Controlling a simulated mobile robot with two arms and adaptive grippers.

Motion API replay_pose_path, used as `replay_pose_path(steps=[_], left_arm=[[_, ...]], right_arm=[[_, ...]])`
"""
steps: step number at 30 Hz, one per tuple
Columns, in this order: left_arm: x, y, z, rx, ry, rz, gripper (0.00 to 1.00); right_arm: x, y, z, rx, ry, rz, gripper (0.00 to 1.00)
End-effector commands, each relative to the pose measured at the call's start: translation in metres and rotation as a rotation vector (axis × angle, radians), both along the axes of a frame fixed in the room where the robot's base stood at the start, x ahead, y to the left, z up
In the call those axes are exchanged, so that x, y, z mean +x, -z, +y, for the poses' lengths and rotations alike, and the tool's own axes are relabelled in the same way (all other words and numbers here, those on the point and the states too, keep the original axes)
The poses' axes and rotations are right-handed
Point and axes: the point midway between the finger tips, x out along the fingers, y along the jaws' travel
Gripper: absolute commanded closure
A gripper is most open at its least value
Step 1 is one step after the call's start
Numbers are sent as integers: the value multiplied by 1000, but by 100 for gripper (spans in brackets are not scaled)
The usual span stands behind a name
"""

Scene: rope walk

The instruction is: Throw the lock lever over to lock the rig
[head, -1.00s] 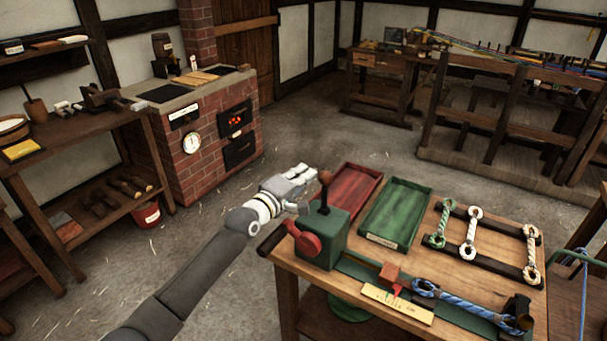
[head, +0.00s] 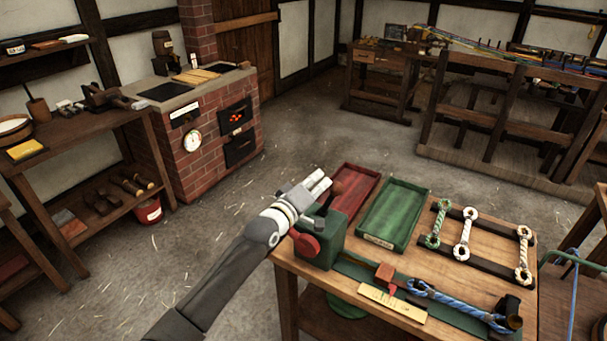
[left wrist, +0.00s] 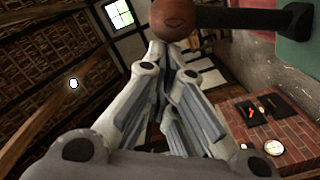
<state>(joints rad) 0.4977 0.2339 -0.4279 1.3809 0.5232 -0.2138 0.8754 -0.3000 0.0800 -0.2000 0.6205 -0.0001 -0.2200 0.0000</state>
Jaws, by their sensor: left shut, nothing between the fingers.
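The lock lever has a brown ball knob (head: 338,187) and stands on the green rig box (head: 328,245) at the table's left end. My left gripper (head: 322,181) is shut and empty, its fingers right beside the knob and covering part of it. In the left wrist view the lever (left wrist: 225,18) crosses the top, from the knob to a dark base on the green box (left wrist: 291,50), just past the fingertips (left wrist: 172,50). Whether the fingers touch it I cannot tell. The lever's stem is mostly hidden in the head view. My right gripper is not in view.
A red crank (head: 305,245) is on the box's near side. A red tray (head: 366,188) and a green tray (head: 394,213) lie behind. A blue rope (head: 450,302) runs along the table front. A brick stove (head: 215,135) stands back left; open floor lies between.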

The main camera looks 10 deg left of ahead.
Motion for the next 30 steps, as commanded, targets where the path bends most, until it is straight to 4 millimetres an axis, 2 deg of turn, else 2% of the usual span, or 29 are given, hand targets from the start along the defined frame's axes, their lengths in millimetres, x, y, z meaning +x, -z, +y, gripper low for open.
replay_pose_path(steps=[3,12,19,30], left_arm=[[-4,-1,-12,87,1,-31,100],[-12,5,-33,261,0,-96,100],[-15,9,-41,329,0,-121,100],[-16,11,-43,348,0,-125,100]], right_arm=[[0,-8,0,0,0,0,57],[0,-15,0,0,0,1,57],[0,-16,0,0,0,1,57],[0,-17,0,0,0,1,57]])
